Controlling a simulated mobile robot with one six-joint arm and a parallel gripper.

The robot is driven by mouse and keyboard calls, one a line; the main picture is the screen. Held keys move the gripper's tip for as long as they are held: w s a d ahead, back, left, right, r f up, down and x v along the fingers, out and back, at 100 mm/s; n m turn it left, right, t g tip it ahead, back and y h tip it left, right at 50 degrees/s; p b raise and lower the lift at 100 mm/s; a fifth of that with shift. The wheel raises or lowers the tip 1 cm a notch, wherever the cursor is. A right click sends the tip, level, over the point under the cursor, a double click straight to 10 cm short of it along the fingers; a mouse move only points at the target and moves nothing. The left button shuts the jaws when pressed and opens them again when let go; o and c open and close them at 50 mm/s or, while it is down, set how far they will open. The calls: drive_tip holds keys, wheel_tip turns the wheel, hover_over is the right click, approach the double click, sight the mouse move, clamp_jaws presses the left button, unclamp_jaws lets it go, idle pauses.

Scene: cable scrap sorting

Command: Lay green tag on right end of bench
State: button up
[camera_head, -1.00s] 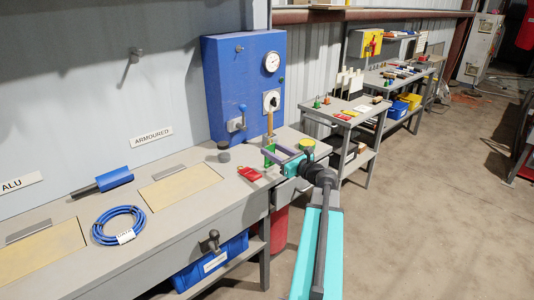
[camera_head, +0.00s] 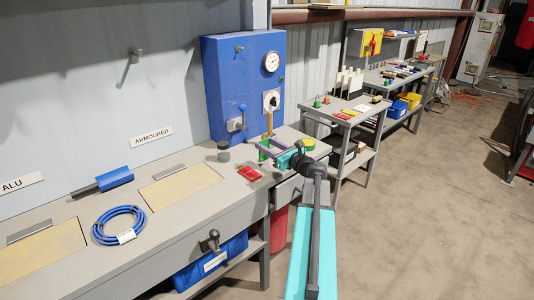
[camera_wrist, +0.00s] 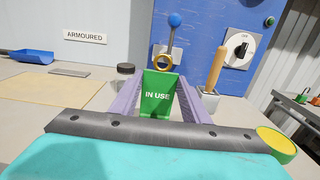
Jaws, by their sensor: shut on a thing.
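A green tag (camera_wrist: 157,95) marked IN USE stands upright between the two fingers of my gripper in the wrist view, with a brass-coloured ring at its top. My gripper (camera_head: 266,150) is shut on the green tag near the right end of the grey bench (camera_head: 180,222). In the head view only a little of the green tag (camera_head: 263,155) shows beside the fingers. Whether its lower edge touches the bench top is hard to tell.
A red tag (camera_head: 249,173) lies left of my gripper. A wooden-handled tool (camera_wrist: 214,72), a dark round piece (camera_wrist: 125,69) and a yellow-green roll (camera_wrist: 276,145) are close by. The blue panel (camera_head: 240,75) stands behind. A blue cable coil (camera_head: 119,225) lies farther left.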

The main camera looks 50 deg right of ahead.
drive_tip(key=shift+w+d+f, duration=0.15)
drive_tip(key=shift+w+f, duration=0.15)
drive_tip(key=shift+f, duration=1.5)
drive_tip(key=shift+f, duration=0.1)
drive_tip(key=o, duration=1)
drive_tip(key=s, duration=0.8)
drive_tip(key=s+a, duration=0.1)
drive_tip(key=s, duration=0.3)
drive_tip(key=shift+b, duration=0.4)
